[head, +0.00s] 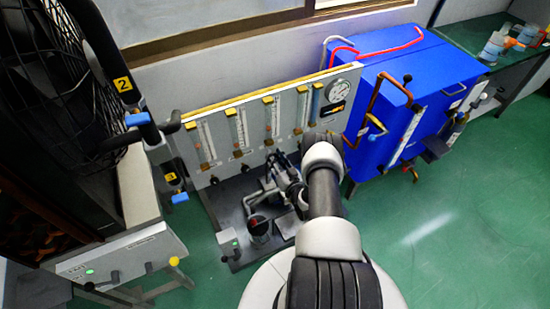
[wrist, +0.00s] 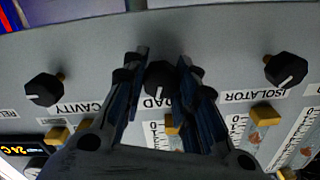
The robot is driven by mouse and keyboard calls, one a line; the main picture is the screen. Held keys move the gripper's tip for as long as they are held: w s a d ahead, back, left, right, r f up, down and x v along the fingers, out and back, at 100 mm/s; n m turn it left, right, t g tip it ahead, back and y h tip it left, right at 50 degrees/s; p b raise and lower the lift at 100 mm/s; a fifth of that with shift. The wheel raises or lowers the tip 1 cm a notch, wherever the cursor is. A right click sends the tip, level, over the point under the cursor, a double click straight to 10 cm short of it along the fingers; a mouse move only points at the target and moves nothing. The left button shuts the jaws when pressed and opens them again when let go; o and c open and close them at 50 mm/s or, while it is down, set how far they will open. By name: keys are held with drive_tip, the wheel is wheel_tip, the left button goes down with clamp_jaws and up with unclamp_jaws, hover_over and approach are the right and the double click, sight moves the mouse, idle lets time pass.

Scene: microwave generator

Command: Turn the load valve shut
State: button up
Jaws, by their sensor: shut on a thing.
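The load valve knob (wrist: 160,80) is black and faceted with a white pointer line. In the wrist view it sits on the grey panel, beside a label partly hidden by a finger, of which "AD" shows. The pointer line runs downward in this upside-down view. My gripper (wrist: 161,65) has its dark fingers on either side of the knob, closed on it. In the head view my arm hides the knob and most of my gripper.
The cavity knob (wrist: 43,89) and isolator knob (wrist: 286,69) flank the held knob. The flowmeter panel (head: 225,113) carries a round gauge (head: 338,91). A blue cabinet (head: 430,75) with pipes stands close right of my arm. Green floor (head: 460,220) is clear at right.

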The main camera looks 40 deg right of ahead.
drive_tip(key=m, duration=0.7)
drive_tip(key=shift+f, duration=0.1)
drive_tip(key=m, duration=0.7)
drive_tip(key=shift+f, duration=0.1)
idle(0.5)
drive_tip(key=o, duration=1.1)
drive_tip(key=shift+d, duration=0.1)
drive_tip(key=shift+s, duration=0.1)
drive_tip(key=v, duration=1.2)
